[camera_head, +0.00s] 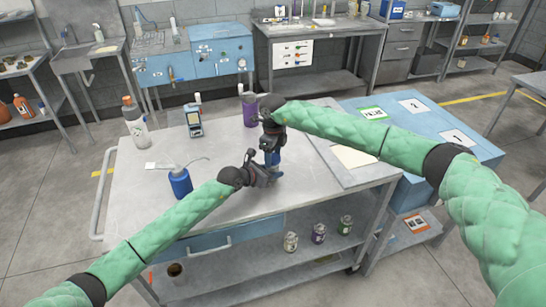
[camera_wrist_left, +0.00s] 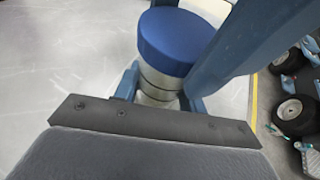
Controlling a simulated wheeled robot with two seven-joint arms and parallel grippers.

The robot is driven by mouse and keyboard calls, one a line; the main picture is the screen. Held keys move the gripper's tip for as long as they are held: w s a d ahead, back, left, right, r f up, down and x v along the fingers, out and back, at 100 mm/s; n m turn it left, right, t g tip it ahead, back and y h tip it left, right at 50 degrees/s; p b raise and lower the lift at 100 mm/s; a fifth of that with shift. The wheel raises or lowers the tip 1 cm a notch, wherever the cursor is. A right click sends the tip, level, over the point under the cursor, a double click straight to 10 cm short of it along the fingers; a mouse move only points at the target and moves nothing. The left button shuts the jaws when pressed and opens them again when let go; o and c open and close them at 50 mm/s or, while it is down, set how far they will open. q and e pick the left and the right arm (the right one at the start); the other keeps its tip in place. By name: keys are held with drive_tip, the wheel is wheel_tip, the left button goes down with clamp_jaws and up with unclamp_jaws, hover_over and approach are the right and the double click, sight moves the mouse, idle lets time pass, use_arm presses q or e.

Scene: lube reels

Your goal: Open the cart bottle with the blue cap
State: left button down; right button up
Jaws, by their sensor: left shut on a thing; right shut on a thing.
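The cart bottle is a silvery cylinder (camera_wrist_left: 160,82) with a blue cap (camera_wrist_left: 178,42), seen in the left wrist view. My left gripper (camera_head: 274,176) is shut on the bottle's body, its blue fingers on either side below the cap. My right gripper (camera_head: 271,156) comes from above and is shut on the blue cap; its blue fingers show beside and behind the cap in the left wrist view. In the head view the two grippers mostly hide the bottle. The cap still sits on the bottle.
Several small jars (camera_head: 318,234) stand on the lower shelf. A blue cabinet (camera_head: 425,120) adjoins at right.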

sight(273, 157)
drive_tip(key=shift+r, duration=0.65)
drive_tip(key=shift+r, duration=1.95)
use_arm(q)
drive_tip(key=c, duration=0.7)
unclamp_jaws()
drive_tip(key=shift+c, duration=0.2)
